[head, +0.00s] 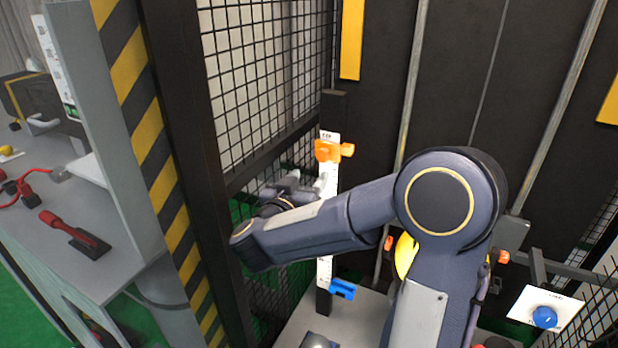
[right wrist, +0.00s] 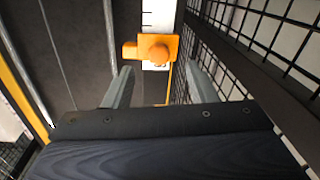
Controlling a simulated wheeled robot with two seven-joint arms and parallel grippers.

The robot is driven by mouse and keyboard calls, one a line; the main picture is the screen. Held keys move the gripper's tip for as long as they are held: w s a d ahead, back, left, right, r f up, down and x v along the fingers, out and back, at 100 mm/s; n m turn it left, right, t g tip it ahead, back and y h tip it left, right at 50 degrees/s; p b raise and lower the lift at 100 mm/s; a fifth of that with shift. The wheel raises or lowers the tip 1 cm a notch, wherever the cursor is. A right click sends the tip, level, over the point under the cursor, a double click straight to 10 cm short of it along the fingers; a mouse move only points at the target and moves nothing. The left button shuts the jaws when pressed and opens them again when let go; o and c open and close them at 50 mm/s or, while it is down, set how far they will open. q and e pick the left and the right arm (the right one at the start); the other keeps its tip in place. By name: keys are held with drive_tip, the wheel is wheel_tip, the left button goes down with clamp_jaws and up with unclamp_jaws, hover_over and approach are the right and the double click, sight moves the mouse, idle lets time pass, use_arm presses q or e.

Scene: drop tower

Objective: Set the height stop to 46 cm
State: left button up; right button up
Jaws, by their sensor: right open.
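The orange height stop (head: 328,151) sits on the upper part of a white upright scale (head: 325,272), with a knob at its side. A blue slider (head: 342,289) sits near the scale's lower end. My right gripper (head: 305,183) is just below the orange stop, and my arm hides the middle of the scale. In the right wrist view my right gripper (right wrist: 163,82) is open and empty, with the orange stop (right wrist: 153,49) showing between and beyond its fingers. The scale figures are too small to read. My left gripper is not in view.
A black mesh cage (head: 262,60) and a striped yellow-black post (head: 150,130) stand left of the scale. A grey bench (head: 40,225) with red-handled tools is at far left. A blue button (head: 544,317) on a white panel is at lower right.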

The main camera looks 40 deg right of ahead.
sight(322, 158)
drive_tip(key=b+x, duration=0.1)
drive_tip(key=x, duration=0.1)
drive_tip(key=b+x, duration=0.2)
drive_tip(key=r+b+x, duration=0.1)
drive_tip(key=x, duration=0.2)
drive_tip(key=shift+d, duration=0.15)
idle(0.4)
clamp_jaws()
drive_tip(key=shift+f, duration=0.1)
